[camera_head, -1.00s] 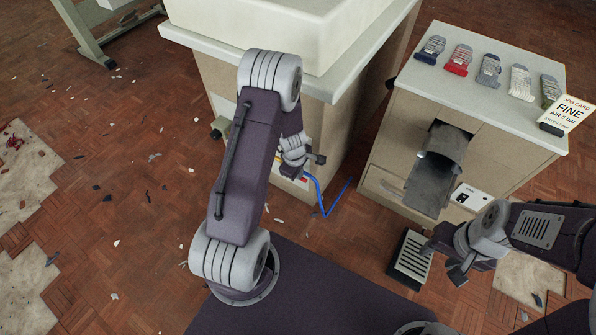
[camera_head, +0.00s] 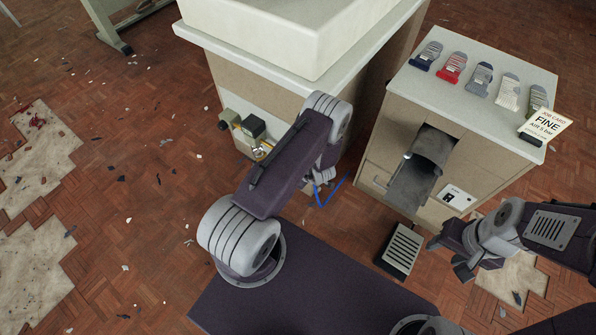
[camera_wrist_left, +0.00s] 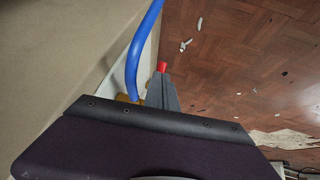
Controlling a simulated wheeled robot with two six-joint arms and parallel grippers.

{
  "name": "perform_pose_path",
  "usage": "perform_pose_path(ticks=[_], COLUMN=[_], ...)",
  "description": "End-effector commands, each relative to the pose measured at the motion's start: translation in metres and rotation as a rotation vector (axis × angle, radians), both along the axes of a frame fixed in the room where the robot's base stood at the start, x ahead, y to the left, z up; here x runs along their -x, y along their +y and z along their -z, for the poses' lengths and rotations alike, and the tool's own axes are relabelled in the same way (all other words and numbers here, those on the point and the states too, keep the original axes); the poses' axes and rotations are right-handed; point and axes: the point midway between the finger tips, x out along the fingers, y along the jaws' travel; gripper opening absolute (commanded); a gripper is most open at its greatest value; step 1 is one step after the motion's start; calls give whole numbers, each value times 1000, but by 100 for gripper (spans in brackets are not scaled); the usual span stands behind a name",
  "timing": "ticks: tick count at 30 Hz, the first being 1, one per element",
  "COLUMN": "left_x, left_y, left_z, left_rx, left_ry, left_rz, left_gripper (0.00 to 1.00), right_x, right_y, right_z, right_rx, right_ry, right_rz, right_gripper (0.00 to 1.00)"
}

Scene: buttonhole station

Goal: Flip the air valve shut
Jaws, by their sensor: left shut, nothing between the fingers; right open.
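The air fittings (camera_head: 250,130) are on the front of the cabinet under the white basin in the head view: a dark block, a round dark knob and yellow pipework. In the left wrist view a small red tip (camera_wrist_left: 162,67) shows just past the grey finger, beside a brass-coloured fitting (camera_wrist_left: 126,98); it may be the valve lever, mostly hidden. My left gripper (camera_wrist_left: 161,92) is shut and empty, close to the red tip; I cannot tell if they touch. In the head view my left arm partly hides it. My right gripper (camera_head: 449,258) is open and empty, far to the right.
A blue hose (camera_head: 333,192) hangs beside the cabinet and also crosses the left wrist view (camera_wrist_left: 138,50). A foot pedal (camera_head: 401,250) is on the floor. A counter (camera_head: 440,95) holds several fabric samples and a job card (camera_head: 545,125).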

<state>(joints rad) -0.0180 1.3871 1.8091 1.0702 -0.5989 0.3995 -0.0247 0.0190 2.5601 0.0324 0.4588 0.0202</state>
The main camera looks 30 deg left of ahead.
Motion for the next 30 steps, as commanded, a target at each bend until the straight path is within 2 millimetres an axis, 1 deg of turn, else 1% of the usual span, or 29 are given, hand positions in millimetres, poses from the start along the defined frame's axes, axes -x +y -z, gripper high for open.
perform_pose_path(ticks=[1, 6, 17, 25, 30], left_x=[0, 0, -1, -2, -2], left_y=[1, 5, 19, 19, 19], left_z=[5, 17, 37, 35, 28], left_rx=[1, 2, 4, 3, 3], left_ry=[0, 0, 0, 0, -1], left_rz=[-1, -2, -3, 0, 0], left_gripper=[0, 0, 0, 0, 0], right_x=[0, 0, 0, 0, 0], right_y=[0, 0, 0, 0, 0], right_z=[2, 6, 13, 11, 5], right_rx=[0, 0, 0, 0, 0], right_ry=[0, 0, 0, 0, 0], right_rz=[0, 0, 0, 0, 0], right_gripper=[48, 48, 48, 48, 48])
